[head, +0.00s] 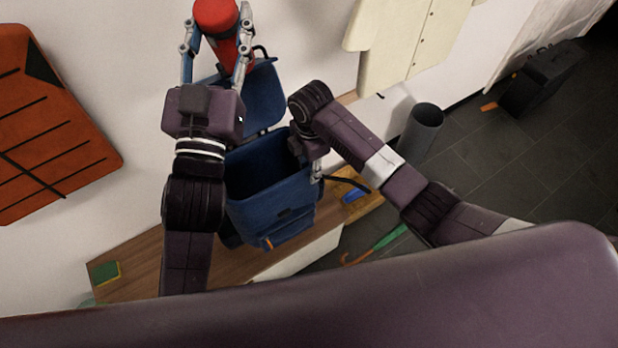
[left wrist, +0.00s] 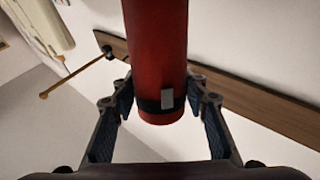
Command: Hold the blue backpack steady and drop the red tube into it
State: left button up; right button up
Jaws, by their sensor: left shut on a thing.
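The blue backpack (head: 283,225) stands on a wooden bench, its top open and its flap (head: 265,95) tipped back towards the wall. My left gripper (head: 217,48) is shut on the red tube (head: 214,16), which is above the far side of the backpack, near the flap. The tube also shows between the fingers in the left wrist view (left wrist: 157,55), with a dark band and a pale tag near its end. My right gripper (head: 316,168) is at the right rim of the backpack; its fingers are mostly hidden, so its grip does not show.
The wooden bench (head: 140,262) carries a green and yellow item (head: 104,272) at left and a blue item (head: 354,195) at right. A grey bin (head: 420,132), a green umbrella (head: 388,238) and a black case (head: 540,78) are to the right. A pale coat (head: 410,40) hangs on the wall.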

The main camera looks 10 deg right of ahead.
aim_at(309, 185)
notch_tip(309, 185, down, 10)
jog(key=shift+w+r, duration=0.1)
jog(key=shift+r, duration=0.05)
jog(key=shift+c, duration=0.4)
grip_shut()
dwell(0.4)
